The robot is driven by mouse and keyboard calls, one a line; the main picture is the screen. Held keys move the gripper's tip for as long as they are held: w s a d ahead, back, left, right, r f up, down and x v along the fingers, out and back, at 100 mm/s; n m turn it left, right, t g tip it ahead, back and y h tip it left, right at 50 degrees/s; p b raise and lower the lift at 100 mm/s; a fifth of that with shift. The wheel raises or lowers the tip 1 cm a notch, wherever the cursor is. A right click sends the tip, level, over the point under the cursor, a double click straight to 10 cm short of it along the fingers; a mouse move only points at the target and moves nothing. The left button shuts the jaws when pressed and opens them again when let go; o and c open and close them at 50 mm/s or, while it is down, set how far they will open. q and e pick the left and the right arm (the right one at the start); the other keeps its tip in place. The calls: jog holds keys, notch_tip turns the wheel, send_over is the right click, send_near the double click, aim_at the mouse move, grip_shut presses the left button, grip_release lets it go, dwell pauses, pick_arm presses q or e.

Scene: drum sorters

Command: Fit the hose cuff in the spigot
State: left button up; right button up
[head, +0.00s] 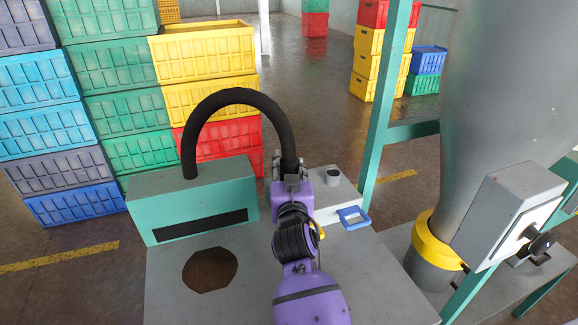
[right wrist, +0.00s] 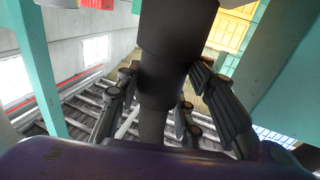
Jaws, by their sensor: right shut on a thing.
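The black hose (head: 228,97) rises from the top of a green box (head: 195,195), arches over to the right and comes down into my right gripper (head: 290,172). In the right wrist view, the fingers of my right gripper (right wrist: 160,100) are closed on the dark hose cuff (right wrist: 168,75), which stands between them. A short grey stub with a dark top, seemingly the spigot (head: 333,178), stands on a pale block just right of the gripper. The cuff's lower end is hidden behind my arm in the head view. The cuff and the stub look apart. My left gripper is not in view.
A blue handle (head: 352,217) sticks out at the pale block's right front. A green post (head: 388,90) and a large grey duct (head: 500,90) stand at right. Stacked crates (head: 115,70) fill the back left.

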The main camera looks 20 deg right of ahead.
jog(key=shift+f, duration=0.15)
jog(key=o, duration=1.3)
jog(key=shift+o, duration=0.2)
jog(key=v, duration=0.7)
jog(key=shift+s+a, duration=0.1)
jog(key=shift+s, duration=0.15)
